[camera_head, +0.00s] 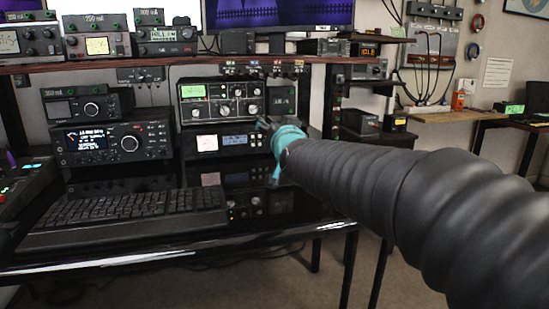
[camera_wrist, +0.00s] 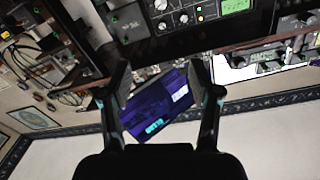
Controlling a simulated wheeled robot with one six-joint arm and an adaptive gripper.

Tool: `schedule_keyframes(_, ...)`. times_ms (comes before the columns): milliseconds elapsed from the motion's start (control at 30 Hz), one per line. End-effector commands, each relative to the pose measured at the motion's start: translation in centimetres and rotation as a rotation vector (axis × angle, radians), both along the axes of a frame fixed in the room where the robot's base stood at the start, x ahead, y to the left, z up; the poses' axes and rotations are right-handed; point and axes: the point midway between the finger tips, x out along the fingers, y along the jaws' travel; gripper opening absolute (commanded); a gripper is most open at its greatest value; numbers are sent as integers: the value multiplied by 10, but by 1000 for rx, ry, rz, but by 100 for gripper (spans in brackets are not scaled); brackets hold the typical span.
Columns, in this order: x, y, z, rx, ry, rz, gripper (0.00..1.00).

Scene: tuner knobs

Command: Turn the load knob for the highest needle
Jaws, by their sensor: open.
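In the wrist view the tuner's knobs (camera_wrist: 161,5) and green display (camera_wrist: 236,5) show inverted at the top edge. My gripper (camera_head: 266,124) is at the tuner's right end in the head view, partly overlapping the gear there. In the wrist view my gripper (camera_wrist: 158,66) has its two fingers spread with nothing held between them. Any needle reading is unclear.
A shelf (camera_head: 150,66) with meters runs above the tuner. A radio (camera_head: 104,144) stands left of it, and a keyboard (camera_head: 125,207) lies on the desk in front. Gear below the tuner includes a blue-lit display (camera_head: 236,140). Floor (camera_head: 300,270) is open beyond the desk's front edge.

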Motion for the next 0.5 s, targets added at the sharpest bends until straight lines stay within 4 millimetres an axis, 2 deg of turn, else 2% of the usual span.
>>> schedule_keyframes(67, -26, -19, -16, -44, 83, -1, 62)
schedule_keyframes(267, -112, -68, -85, -176, 361, -1, 62)
schedule_keyframes(500, -232, -119, -174, -300, 697, -15, 62)
